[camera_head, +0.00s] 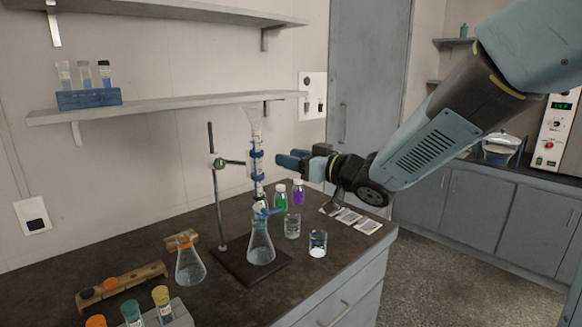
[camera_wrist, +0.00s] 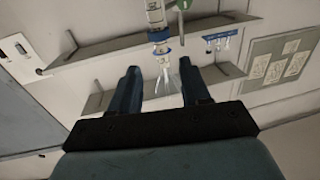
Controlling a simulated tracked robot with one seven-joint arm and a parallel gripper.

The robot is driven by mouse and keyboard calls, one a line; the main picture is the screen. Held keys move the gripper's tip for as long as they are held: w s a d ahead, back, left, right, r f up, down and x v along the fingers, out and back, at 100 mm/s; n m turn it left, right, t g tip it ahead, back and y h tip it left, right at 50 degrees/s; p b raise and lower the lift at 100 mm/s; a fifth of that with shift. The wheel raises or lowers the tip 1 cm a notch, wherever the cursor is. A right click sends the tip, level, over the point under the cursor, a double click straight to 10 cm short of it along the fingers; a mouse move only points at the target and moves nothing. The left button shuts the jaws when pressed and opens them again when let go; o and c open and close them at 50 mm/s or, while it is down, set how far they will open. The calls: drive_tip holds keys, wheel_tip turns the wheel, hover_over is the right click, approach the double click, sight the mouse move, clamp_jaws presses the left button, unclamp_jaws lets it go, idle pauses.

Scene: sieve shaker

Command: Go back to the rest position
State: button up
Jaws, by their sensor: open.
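My gripper (camera_head: 291,160) is open and empty at the end of my arm, which reaches in from the upper right of the head view. Its fingers point left, toward the tall glass column (camera_head: 257,165) on the stand (camera_head: 213,190). The fingertips look close to the column, but I cannot tell the exact gap. In the wrist view my gripper (camera_wrist: 160,85) shows two dark blue fingers spread apart. The glass column (camera_wrist: 157,20) and its funnel top (camera_wrist: 167,80) appear between and beyond them.
Below my gripper on the dark bench (camera_head: 225,290) stand a flask (camera_head: 261,243), two beakers (camera_head: 318,243), green and purple bottles (camera_head: 297,193) and another flask (camera_head: 190,264). A wall shelf (camera_head: 160,108) holds a blue tube rack (camera_head: 88,98). Floor (camera_head: 450,270) is open at right.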

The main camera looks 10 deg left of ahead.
drive_tip(key=s+d+m+t+h, duration=0.25)
drive_tip(key=d+m+h, duration=0.8)
drive_tip(key=d, duration=1.15)
drive_tip(key=s+d+f+g+h, duration=0.2)
drive_tip(key=s+d+g, duration=0.1)
drive_tip(key=s, duration=0.7)
drive_tip(key=s+d+f+m+g+h, duration=0.1)
drive_tip(key=s+d+f+g+h, duration=0.1)
drive_tip(key=s+d, duration=0.4)
drive_tip(key=s+g, duration=0.1)
drive_tip(key=s, duration=0.3)
drive_tip(key=shift+s+d+f+h, duration=0.15)
drive_tip(key=shift+d+f+h, duration=0.1)
drive_tip(key=shift+h, duration=0.1)
drive_tip(key=shift+a+g, duration=0.2)
drive_tip(key=shift+g, duration=0.05)
